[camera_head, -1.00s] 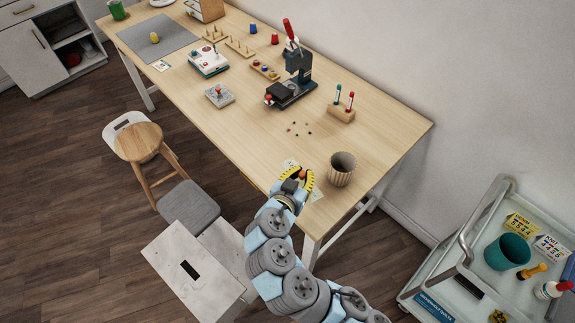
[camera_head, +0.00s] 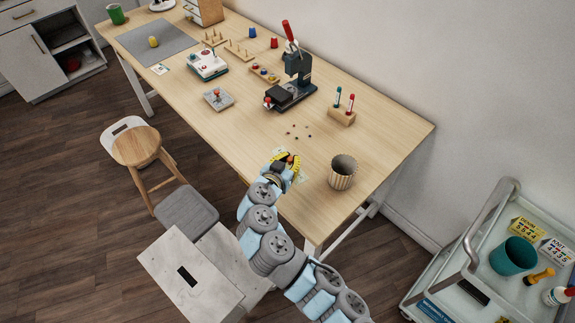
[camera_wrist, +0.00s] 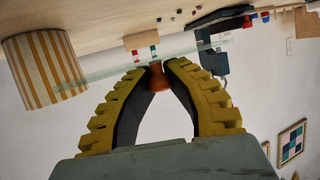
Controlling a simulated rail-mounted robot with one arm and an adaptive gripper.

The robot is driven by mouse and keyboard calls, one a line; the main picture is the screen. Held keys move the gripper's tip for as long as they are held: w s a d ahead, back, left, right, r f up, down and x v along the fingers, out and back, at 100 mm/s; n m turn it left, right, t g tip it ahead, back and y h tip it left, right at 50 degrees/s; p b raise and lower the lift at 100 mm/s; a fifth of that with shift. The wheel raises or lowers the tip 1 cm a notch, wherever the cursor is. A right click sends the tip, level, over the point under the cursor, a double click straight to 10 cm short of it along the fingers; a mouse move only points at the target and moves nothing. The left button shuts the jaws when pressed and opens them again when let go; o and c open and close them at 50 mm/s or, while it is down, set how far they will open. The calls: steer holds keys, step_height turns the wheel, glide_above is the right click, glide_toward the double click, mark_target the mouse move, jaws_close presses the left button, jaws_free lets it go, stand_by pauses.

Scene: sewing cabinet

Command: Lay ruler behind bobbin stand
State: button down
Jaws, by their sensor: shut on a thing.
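My gripper (camera_head: 288,160) is above the table's front edge, near its right end. In the wrist view its yellow fingers (camera_wrist: 156,66) are shut on an orange-brown knob (camera_wrist: 158,80). The knob is on a clear, thin strip, which looks like the ruler (camera_wrist: 98,69); its ends stick out on both sides of the fingers. In the head view only pale bits of the ruler (camera_head: 303,177) show. A small wooden holder with coloured discs (camera_head: 264,73) and peg racks (camera_head: 239,51) stand further left; I cannot tell which is the bobbin stand.
A striped bin (camera_head: 342,173) stands right of my gripper. Small beads (camera_head: 299,132), a wooden pen holder (camera_head: 342,116) and a dark press (camera_head: 291,91) lie beyond. A grey gadget (camera_head: 218,99) and a white box (camera_head: 208,64) are further left. Bare tabletop lies between them.

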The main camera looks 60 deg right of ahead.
mark_target(288, 164)
steer(key=shift+w+d+f, duration=0.5)
steer(key=shift+f, duration=0.3)
steer(key=shift+w+d+f+b, duration=0.4)
steer(key=shift+d+f, duration=0.1)
steer(key=shift+f, duration=0.3)
steer(key=shift+d+f+b, duration=0.15)
steer(key=shift+f+b, duration=0.4)
steer(key=shift+f, duration=0.9)
steer(key=shift+w, duration=0.1)
steer(key=c, duration=1.1)
jaws_free()
steer(key=shift+p, duration=0.35)
steer(key=shift+a+r, duration=0.1)
steer(key=shift+a, duration=0.55)
steer(key=p+v, duration=0.2)
steer(key=v, duration=1.4)
steer(key=shift+a, duration=0.1)
